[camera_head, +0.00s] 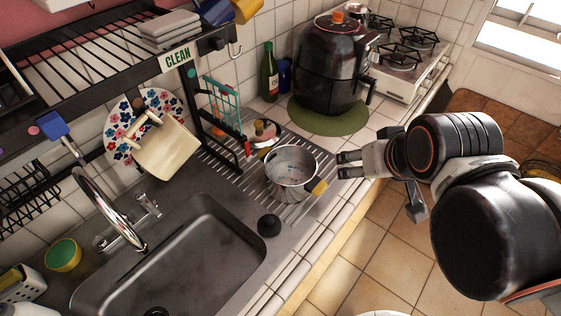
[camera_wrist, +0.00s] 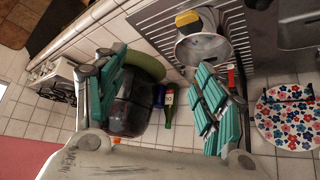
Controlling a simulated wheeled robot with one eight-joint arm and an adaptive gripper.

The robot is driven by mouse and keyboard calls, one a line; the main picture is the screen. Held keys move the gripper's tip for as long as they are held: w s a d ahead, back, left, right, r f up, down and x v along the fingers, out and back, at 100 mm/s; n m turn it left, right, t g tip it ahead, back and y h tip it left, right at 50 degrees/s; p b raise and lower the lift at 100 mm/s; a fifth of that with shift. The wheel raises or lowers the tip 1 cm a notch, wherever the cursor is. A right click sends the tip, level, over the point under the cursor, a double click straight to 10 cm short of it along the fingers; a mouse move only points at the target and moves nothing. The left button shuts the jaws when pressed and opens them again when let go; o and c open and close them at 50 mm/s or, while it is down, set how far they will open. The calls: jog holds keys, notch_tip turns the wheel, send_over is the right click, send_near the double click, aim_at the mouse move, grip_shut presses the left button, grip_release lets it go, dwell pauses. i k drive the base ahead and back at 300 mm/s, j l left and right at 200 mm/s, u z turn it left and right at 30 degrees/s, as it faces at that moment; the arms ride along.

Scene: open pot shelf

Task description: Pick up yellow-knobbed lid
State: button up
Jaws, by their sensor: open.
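A lid (camera_head: 267,139) with a small yellowish knob (camera_head: 259,127) sits behind the steel pot, by the drainboard's back edge. The pot (camera_head: 291,178) has a yellow handle and stands open on the ribbed drainboard; it also shows in the wrist view (camera_wrist: 204,50). My gripper (camera_head: 342,165) is open and empty, to the right of the pot and apart from it and the lid. In the wrist view its teal-padded fingers (camera_wrist: 155,65) are spread wide. I cannot make out the lid clearly there; the right finger covers part of that area.
A black air fryer (camera_head: 333,70) stands on a green mat behind my gripper, with a green bottle (camera_head: 269,72) beside it. The sink (camera_head: 185,255) lies left of the pot. A teal rack (camera_head: 224,103) and shelf post rise behind the lid. A flowered plate (camera_head: 122,128) leans at the wall.

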aim_at(261, 132)
jog(key=i+l+u, duration=0.2)
jog(key=l+u, duration=0.2)
jog(key=i+l+u, duration=0.15)
jog(key=l+u, duration=0.6)
jog(key=i+j, duration=0.05)
